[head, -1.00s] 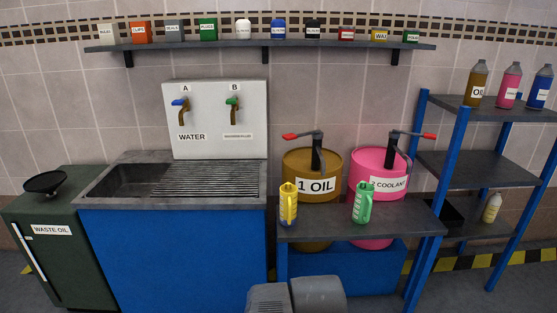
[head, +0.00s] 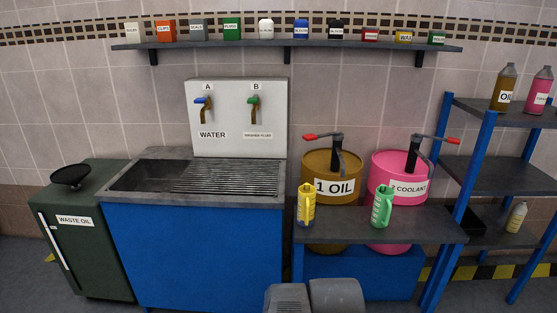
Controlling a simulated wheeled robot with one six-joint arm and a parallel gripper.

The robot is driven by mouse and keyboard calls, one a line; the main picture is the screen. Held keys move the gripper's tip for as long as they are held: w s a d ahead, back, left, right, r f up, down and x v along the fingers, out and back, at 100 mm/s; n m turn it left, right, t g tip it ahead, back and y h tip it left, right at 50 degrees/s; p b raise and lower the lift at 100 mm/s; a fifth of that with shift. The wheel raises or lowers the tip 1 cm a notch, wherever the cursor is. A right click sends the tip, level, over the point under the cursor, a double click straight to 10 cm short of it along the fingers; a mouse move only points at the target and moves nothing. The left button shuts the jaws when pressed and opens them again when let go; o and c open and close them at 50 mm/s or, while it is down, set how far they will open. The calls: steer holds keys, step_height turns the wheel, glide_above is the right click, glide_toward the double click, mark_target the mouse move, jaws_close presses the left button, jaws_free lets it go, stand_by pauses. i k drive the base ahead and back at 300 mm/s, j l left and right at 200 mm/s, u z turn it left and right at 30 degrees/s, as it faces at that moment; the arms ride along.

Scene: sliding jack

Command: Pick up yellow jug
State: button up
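The yellow jug (head: 306,205) stands upright on the left part of a dark grey shelf (head: 425,228), in front of the oil drum. A green jug (head: 382,207) stands to its right on the same shelf, in front of the pink drum. Nothing covers the yellow jug. Grey rounded parts at the bottom centre look like my own body. My gripper's fingers do not show in the head view.
The brown oil drum (head: 329,168) and pink coolant drum (head: 398,165) with red-handled pumps stand behind the jugs. A sink unit (head: 195,250) is to the left, beside a green waste oil cabinet (head: 85,240). Blue-framed shelves (head: 490,175) stand at right.

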mark_target(307, 210)
steer(key=i+l+u, duration=0.15)
steer(key=i+u, duration=0.2)
steer(key=i+l+u, duration=0.2)
steer(key=u, duration=0.15)
steer(key=i+l+u, duration=0.35)
steer(key=k+j, duration=0.05)
